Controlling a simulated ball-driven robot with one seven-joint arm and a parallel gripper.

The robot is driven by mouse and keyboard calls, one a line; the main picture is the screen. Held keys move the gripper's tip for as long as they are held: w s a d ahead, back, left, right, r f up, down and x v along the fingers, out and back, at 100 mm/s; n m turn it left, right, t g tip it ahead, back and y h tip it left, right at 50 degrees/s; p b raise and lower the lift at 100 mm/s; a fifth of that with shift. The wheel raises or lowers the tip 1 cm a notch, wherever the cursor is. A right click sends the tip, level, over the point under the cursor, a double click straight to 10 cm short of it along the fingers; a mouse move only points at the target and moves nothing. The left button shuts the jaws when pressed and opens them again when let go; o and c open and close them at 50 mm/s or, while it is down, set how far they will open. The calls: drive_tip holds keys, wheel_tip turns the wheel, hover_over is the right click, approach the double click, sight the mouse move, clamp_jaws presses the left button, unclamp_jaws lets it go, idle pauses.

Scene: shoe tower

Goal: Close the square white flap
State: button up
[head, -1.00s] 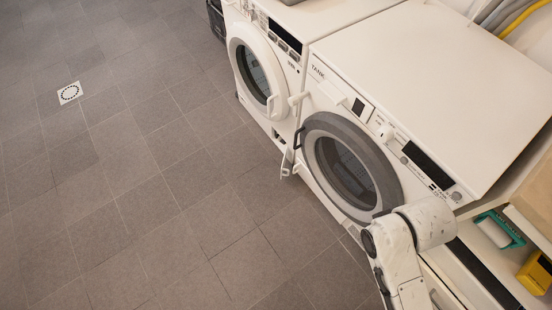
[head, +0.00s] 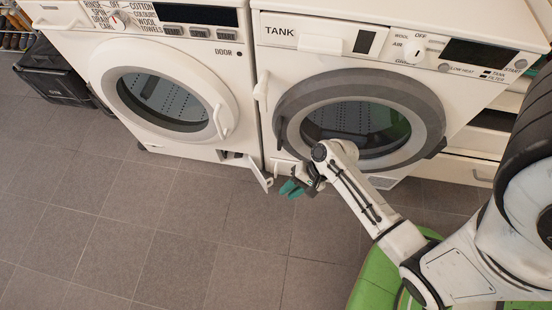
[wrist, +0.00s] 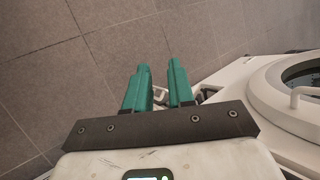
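The square white flap (head: 262,177) stands swung out from the low right corner of the left washing machine, beside a small dark opening (head: 236,157). My gripper (head: 291,188) has teal fingers and is just to the right of the flap, low in front of the machines. In the wrist view the fingers of my gripper (wrist: 160,80) stand slightly apart. A pale piece shows behind and between them, probably part of the flap. I cannot tell whether a finger touches it. No held object is visible.
The left machine's round door (head: 165,100) and the right machine's grey-rimmed door (head: 360,120) look shut. A black crate (head: 55,72) stands at the left. Grey tiled floor (head: 130,220) is clear in front.

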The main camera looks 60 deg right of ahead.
drive_tip(key=d+f+m+t+h+b, duration=0.2)
drive_tip(key=d+f+m+t+b, duration=0.25)
drive_tip(key=f+m+b, duration=0.5)
drive_tip(key=d+f+m+t+h+b, duration=0.35)
drive_tip(key=d+f+m+b, duration=0.25)
drive_tip(key=f+m, duration=0.6)
drive_tip(key=w+f+n+b, duration=0.1)
drive_tip(key=w+f+b, duration=0.1)
drive_tip(key=w, duration=0.3)
drive_tip(key=w+a+f+b, duration=0.1)
drive_tip(key=w+f+b, duration=0.1)
drive_tip(key=w, duration=0.3)
drive_tip(key=shift+w+f+n+b, duration=0.15)
drive_tip(key=shift+f+n+b, duration=0.2)
drive_tip(key=shift+f, duration=0.4)
drive_tip(key=shift+a+y, duration=0.1)
drive_tip(key=shift+y, duration=0.15)
drive_tip(key=shift+c, duration=0.2)
clamp_jaws()
